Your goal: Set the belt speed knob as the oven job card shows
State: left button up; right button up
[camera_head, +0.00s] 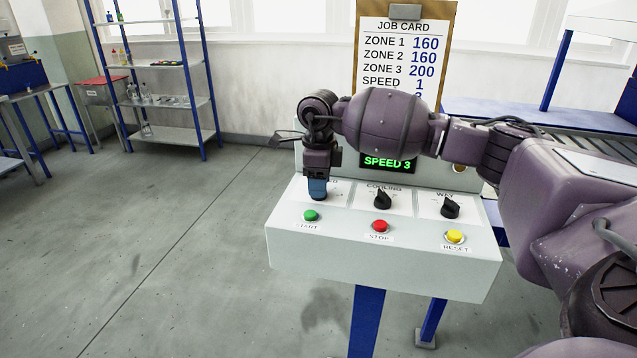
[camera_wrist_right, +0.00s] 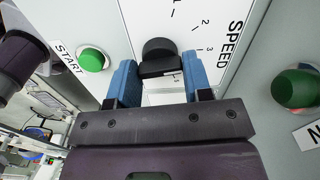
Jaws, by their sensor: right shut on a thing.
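The job card (camera_head: 404,50) on a clipboard lists zones 160, 160 and 200, and SPEED 1; my right arm hides its lower part. The panel display (camera_head: 387,163) reads SPEED 3 in green. My right gripper (camera_head: 317,190) points down at the left end of the sloped panel, its blue fingers covering the speed knob there. In the right wrist view, the black speed knob (camera_wrist_right: 159,55) sits between the blue fingers (camera_wrist_right: 158,68), which are shut on it. The SPEED scale (camera_wrist_right: 205,35) beside it shows 2 and 3. My left gripper is out of view.
The panel (camera_head: 365,262) also carries two black knobs, COOLING (camera_head: 382,200) and WAY (camera_head: 450,207). Below are a green START button (camera_head: 310,215), a red STOP button (camera_head: 380,226) and a yellow RESET button (camera_head: 455,236). The floor to the left is clear.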

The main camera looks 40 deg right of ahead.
jog(key=n+b, duration=0.1)
jog(key=n, duration=0.1)
jog(key=shift+n, duration=0.3)
jog(key=n, duration=0.2)
jog(key=shift+n+b, duration=0.4)
jog(key=n+b, duration=0.1)
jog(key=n, duration=0.1)
jog(key=shift+n, duration=0.3)
jog(key=shift+n+b, duration=0.3)
jog(key=shift+n, duration=1.6)
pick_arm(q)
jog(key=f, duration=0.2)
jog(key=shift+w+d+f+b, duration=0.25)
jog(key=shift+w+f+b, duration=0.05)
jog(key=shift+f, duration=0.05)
pick_arm(e)
jog(key=shift+r+n, duration=0.1)
jog(key=shift+n, duration=0.2)
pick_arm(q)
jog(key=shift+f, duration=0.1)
pick_arm(e)
jog(key=o, duration=0.9)
